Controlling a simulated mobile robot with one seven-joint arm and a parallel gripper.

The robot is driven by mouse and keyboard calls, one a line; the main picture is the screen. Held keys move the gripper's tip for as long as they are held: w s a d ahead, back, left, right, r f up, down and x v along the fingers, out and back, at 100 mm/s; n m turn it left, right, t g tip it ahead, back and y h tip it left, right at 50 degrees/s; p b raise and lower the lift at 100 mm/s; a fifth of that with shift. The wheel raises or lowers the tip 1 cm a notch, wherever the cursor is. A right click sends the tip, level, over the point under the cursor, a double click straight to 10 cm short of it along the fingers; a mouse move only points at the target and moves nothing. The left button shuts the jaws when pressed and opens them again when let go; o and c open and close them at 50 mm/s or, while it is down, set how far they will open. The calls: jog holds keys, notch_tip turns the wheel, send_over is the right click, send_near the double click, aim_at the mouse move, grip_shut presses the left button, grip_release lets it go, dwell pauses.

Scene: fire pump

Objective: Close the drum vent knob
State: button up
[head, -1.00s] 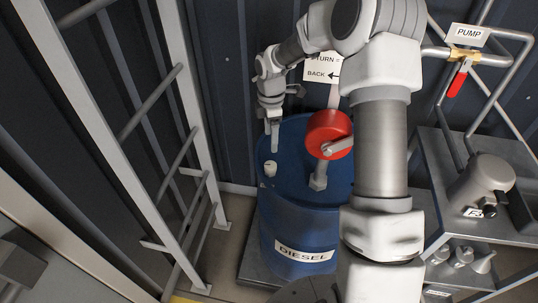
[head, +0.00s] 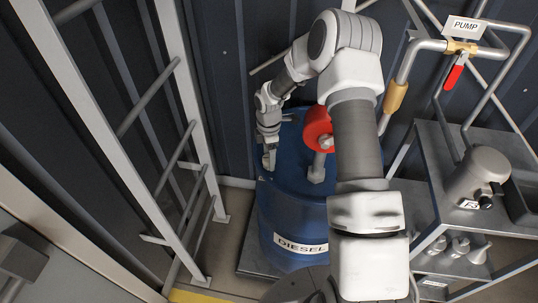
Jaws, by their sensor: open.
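The blue drum (head: 290,215), labelled DIESEL, stands upright in the middle of the head view. My gripper (head: 269,164) points down at the left part of the drum's top, where the small pale vent knob was visible earlier. The knob is now hidden by the fingers, so I cannot tell whether they touch it or are around it. The gripper is open. A red round pump part (head: 318,130) with a grey fitting (head: 317,170) stands on the drum top to the right of the gripper, partly behind my arm.
A grey ladder (head: 150,140) stands close on the left. On the right, a metal shelf (head: 430,135) holds a grey can (head: 477,178) and several small funnels. Pipes with a red-handled valve (head: 454,77) under a PUMP sign (head: 465,27) are above it.

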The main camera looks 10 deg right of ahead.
jog(key=shift+c, duration=0.3)
grip_shut()
jog(key=shift+m, duration=0.3)
jog(key=m+b, duration=0.3)
jog(key=m, duration=0.1)
jog(key=shift+f, duration=0.15)
jog(key=m+b, duration=0.3)
jog(key=m, duration=0.2)
jog(key=shift+m, duration=0.3)
jog(key=m+b, duration=0.2)
jog(key=m, duration=0.5)
jog(key=m+b, duration=0.1)
jog(key=m, duration=0.1)
jog(key=shift+r+m, duration=0.2)
jog(key=shift+m, duration=0.4)
